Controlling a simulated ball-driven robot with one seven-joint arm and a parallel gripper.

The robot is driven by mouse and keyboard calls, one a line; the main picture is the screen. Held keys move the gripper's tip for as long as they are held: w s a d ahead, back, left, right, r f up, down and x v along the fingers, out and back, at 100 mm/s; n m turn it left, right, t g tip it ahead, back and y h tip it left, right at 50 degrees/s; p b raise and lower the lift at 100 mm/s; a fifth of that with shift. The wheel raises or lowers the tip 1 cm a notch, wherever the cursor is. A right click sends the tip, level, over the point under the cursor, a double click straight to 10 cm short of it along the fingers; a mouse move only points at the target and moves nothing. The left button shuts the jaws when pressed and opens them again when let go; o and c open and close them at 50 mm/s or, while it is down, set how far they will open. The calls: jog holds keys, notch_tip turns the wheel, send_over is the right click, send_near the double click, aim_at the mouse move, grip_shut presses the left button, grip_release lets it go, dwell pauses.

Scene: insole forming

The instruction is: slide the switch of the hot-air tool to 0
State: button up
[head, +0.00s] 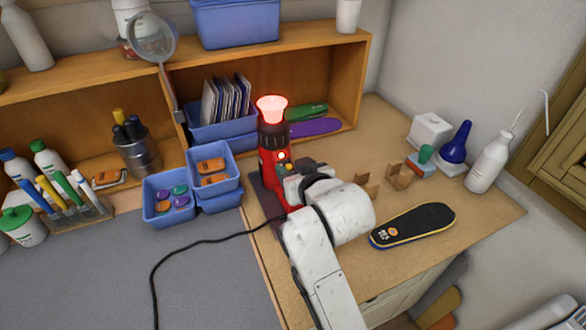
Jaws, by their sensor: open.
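The red hot-air tool (268,165) stands upright on a dark base plate on the wooden bench, left of the bench's middle. Its nozzle (271,107) at the top glows red, and a small orange light (282,155) shows on its body. My gripper (291,183) is at the lower right side of the tool, very close to it. My white wrist hides most of the fingers and the lower part of the tool. The switch cannot be made out, nor whether a finger touches it. The tool's black cable (190,245) runs down to the left.
A dark insole (412,226) lies right of my arm. Blue bins (169,197) are left of the tool, with a wooden shelf (345,75) behind. The grey surface at lower left is mostly clear.

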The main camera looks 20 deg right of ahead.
grip_shut()
dwell(0.3)
jog(key=shift+w+r+p, duration=0.35)
jog(key=shift+w+r, duration=0.05)
jog(key=shift+w, duration=0.05)
jog(key=shift+w+r, duration=0.15)
jog(key=shift+w, duration=0.3)
grip_release()
